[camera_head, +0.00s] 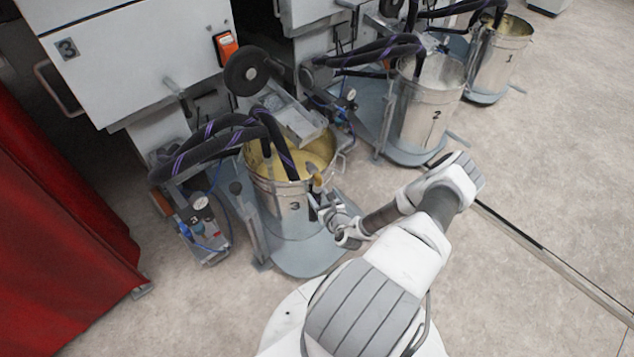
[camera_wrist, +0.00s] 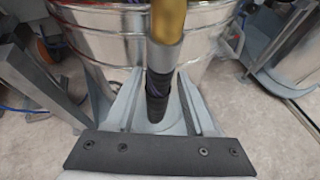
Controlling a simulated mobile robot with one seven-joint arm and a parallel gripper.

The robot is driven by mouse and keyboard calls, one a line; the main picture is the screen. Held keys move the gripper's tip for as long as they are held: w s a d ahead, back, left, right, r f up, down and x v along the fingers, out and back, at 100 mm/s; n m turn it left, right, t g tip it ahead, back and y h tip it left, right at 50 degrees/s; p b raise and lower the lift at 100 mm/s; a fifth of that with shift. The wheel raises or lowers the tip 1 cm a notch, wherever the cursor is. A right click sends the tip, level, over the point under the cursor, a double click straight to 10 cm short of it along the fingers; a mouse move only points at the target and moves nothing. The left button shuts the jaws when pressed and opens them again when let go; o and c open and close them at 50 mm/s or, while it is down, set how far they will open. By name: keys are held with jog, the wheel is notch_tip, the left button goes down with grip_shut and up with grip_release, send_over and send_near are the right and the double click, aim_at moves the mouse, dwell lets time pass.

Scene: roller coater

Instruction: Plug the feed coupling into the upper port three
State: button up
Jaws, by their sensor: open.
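The feed coupling (camera_head: 317,182) shows as a small brass and grey piece at the right rim of the metal bucket marked 3 (camera_head: 297,218). In the wrist view the coupling (camera_wrist: 167,50) has a brass end at the top, a grey metal collar, and a black lower part. My gripper (camera_head: 326,203) is at the bucket's right side. In the wrist view my gripper (camera_wrist: 160,100) is open, with one finger on each side of the black part. I cannot tell whether either finger touches it. I cannot make out the upper port three.
Black hoses with purple stripes (camera_head: 225,135) arch into bucket 3. A gauge unit (camera_head: 203,215) stands left of it. Bucket 2 (camera_head: 428,112) and another bucket (camera_head: 500,60) stand behind right. A red curtain (camera_head: 60,190) is at left.

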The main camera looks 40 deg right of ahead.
grip_shut()
jog(key=shift+r, duration=0.15)
dwell(0.4)
